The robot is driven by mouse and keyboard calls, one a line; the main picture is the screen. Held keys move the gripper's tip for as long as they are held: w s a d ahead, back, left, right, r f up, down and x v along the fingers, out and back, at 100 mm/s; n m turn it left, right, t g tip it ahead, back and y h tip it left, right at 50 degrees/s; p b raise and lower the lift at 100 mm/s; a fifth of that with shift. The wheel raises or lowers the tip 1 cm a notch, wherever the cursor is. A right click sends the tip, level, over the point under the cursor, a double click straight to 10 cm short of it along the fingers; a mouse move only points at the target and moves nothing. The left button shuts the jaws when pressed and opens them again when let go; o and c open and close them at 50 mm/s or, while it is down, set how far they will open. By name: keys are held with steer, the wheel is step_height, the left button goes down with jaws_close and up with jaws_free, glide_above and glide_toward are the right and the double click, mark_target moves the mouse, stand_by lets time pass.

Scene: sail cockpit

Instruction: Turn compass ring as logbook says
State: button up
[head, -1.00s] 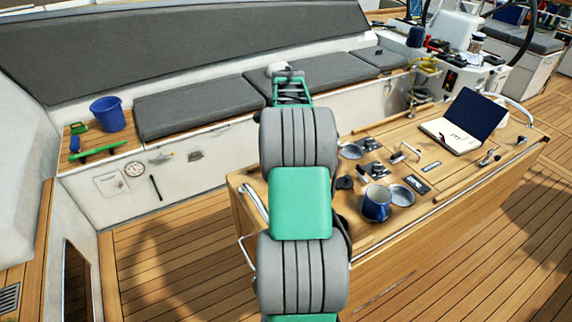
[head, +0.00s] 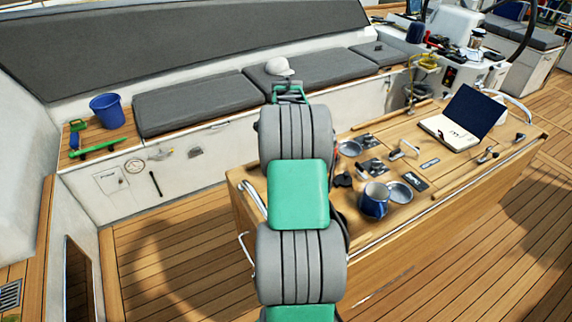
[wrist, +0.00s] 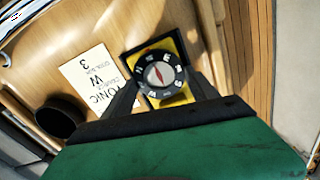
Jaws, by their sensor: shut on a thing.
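The compass, in the wrist view, has a yellow base plate (wrist: 187,64) and a round black ring (wrist: 139,72) with white marks. A red-and-white needle shows inside the ring. My gripper (wrist: 160,84) reaches over the compass with one dark finger on each side of the ring, and it is shut on the ring. In the head view my arm hides the compass and the gripper. The logbook (head: 461,123) lies open on the table's right part, with a dark blue cover and a white page. Its writing is too small to read.
In the wrist view a white printed card (wrist: 94,75) and a dark round object (wrist: 62,118) lie left of the compass. A blue mug (head: 375,201) and a metal dish (head: 400,193) stand on the wooden table (head: 440,187). A blue bucket (head: 107,111) stands far left.

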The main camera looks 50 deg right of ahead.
steer(key=c, duration=0.5)
steer(key=shift+o, duration=0.2)
steer(key=shift+n, duration=0.4)
steer(key=n+b, duration=0.1)
steer(key=n, duration=0.2)
steer(key=shift+w+n, duration=0.15)
steer(key=shift+n, duration=0.25)
steer(key=shift+w+n+b, duration=0.1)
steer(key=shift+n+b, duration=0.5)
steer(key=shift+n, duration=1.6)
steer(key=o, duration=1.4)
